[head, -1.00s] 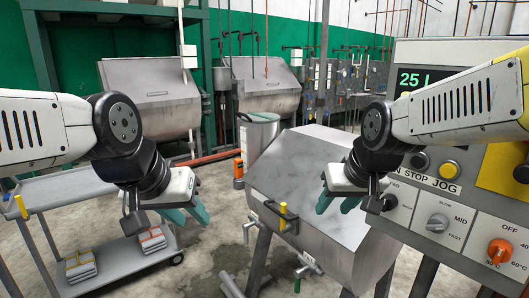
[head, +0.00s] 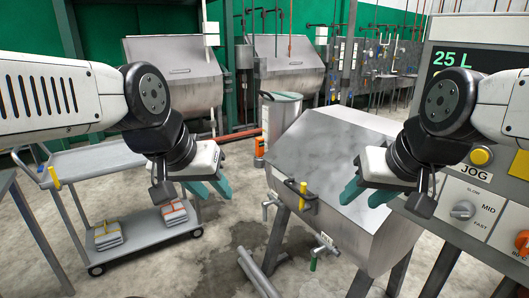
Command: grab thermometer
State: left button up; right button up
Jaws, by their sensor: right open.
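I cannot make out a thermometer for certain in the head view. My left gripper (head: 216,194) is open and empty, its teal fingers apart over the floor between the grey cart and the steel drum machine. My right gripper (head: 361,200) is open and empty, in front of the steel drum machine (head: 325,150) as seen here. A small yellow upright piece (head: 303,187) stands at the drum's front latch. Another yellow piece (head: 55,178) shows at the cart's left end. Neither gripper appears to touch anything.
The grey cart (head: 95,158) at left holds folded cloths (head: 108,234) on its lower shelf. A control panel (head: 465,185) stands close at right.

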aim_at(260, 141)
jog(key=i+j, duration=0.25)
jog(key=i+j+z, duration=0.15)
jog(key=i+j, duration=0.35)
jog(key=j, duration=0.2)
jog(key=i+j+z, duration=0.15)
jog(key=i+j, duration=0.3)
jog(key=j, duration=0.25)
jog(key=i+j+z, duration=0.15)
jog(key=i+j, duration=0.3)
jog(key=j, duration=0.3)
jog(key=i+j+z, duration=0.15)
jog(key=j, duration=0.25)
jog(key=i, duration=0.05)
